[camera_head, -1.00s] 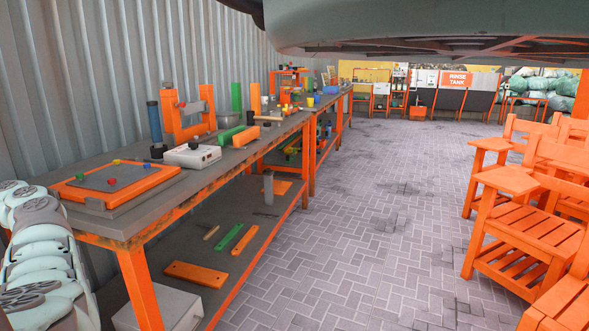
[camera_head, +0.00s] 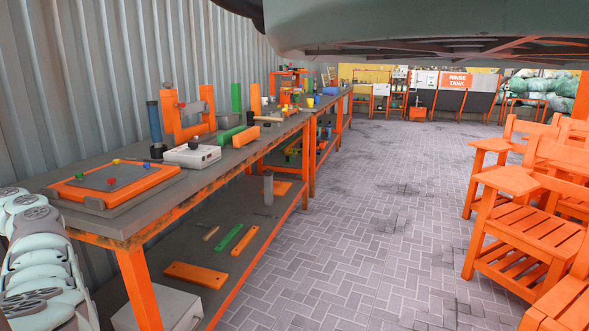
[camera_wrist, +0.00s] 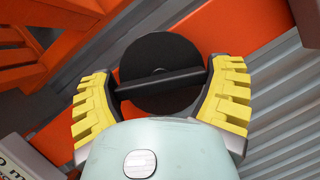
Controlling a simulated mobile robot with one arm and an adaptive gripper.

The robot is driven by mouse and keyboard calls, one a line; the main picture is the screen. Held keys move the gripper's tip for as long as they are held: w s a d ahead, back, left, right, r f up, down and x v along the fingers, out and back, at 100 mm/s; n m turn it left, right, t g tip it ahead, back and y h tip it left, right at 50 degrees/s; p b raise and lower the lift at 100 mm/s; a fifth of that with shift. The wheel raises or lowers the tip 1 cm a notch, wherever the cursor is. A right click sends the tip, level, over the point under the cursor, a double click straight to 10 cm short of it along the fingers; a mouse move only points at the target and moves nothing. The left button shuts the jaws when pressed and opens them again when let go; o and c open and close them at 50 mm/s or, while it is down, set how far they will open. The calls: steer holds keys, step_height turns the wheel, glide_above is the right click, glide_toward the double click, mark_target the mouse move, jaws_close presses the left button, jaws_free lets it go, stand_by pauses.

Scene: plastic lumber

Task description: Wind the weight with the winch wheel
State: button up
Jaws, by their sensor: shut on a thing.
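In the wrist view, the winch wheel is a round black disc (camera_wrist: 155,50) with a dark bar across its face, set against an orange surface. My gripper (camera_wrist: 162,80) has its yellow ribbed fingers on either side of the wheel, shut on the ends of the bar. The bar slopes slightly, its right end higher in the picture. I cannot make out the weight in either view. The head view shows only part of my arm at the left edge, not my gripper or the wheel.
A long workbench (camera_head: 235,158) with an orange frame runs along a corrugated wall (camera_head: 95,70). It carries an orange-framed board (camera_head: 115,180), a white box (camera_head: 192,157) and other parts. Orange chairs (camera_head: 530,230) stand at the right. The paved floor (camera_head: 385,220) between is clear.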

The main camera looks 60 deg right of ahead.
steer(key=shift+f+m, duration=0.15)
steer(key=shift+m, duration=0.25)
stand_by(1.3)
steer(key=o, duration=0.7)
steer(key=shift+o, duration=1.2)
steer(key=v, duration=1.2)
